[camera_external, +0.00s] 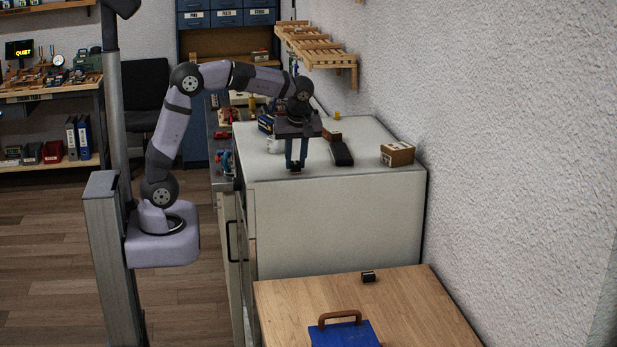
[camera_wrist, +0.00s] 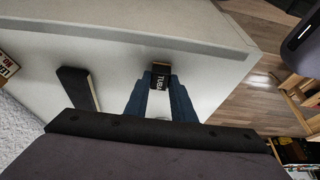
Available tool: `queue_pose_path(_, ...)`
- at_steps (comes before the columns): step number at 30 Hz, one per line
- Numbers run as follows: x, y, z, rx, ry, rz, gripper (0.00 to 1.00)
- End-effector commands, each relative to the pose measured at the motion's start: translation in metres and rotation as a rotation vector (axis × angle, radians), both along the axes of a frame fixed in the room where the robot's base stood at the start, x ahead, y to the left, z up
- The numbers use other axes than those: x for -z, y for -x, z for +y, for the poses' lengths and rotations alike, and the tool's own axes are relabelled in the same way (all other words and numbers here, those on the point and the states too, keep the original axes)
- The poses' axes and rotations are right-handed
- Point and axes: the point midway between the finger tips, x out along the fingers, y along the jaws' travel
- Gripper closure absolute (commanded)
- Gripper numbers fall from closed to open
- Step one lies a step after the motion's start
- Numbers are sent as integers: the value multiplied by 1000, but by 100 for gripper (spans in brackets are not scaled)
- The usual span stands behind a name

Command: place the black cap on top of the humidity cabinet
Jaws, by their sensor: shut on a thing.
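The humidity cabinet appears to be the large white cabinet (camera_external: 335,228), with its flat top also showing in the wrist view (camera_wrist: 115,65). My gripper (camera_external: 296,165) points down low over the cabinet top, near its front left part. Its blue fingers (camera_wrist: 160,97) are shut on a small black piece (camera_wrist: 161,82) with white lettering and a brown end. It may be the black cap, but its shape is partly hidden by the fingers. I cannot tell whether it touches the top.
A long black block (camera_external: 341,153) and a brown carton (camera_external: 397,154) lie on the cabinet top to the right. A wooden bench (camera_external: 415,310) in front holds a blue box with a handle (camera_external: 345,334) and a small black item (camera_external: 368,277). The textured wall bounds the right.

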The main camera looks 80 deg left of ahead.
Motion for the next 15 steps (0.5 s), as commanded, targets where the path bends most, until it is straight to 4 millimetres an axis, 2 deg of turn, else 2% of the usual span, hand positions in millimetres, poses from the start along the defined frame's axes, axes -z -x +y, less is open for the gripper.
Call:
queue_pose_path(5, 4, 0, 0, 0, 0, 0, 99)
queue_pose_path(6, 3, 0, 0, 0, 0, 0, 70)
queue_pose_path(8, 3, 0, 0, 0, 0, 0, 59)
queue_pose_path(15, 3, 0, 0, 0, 0, 0, 59)
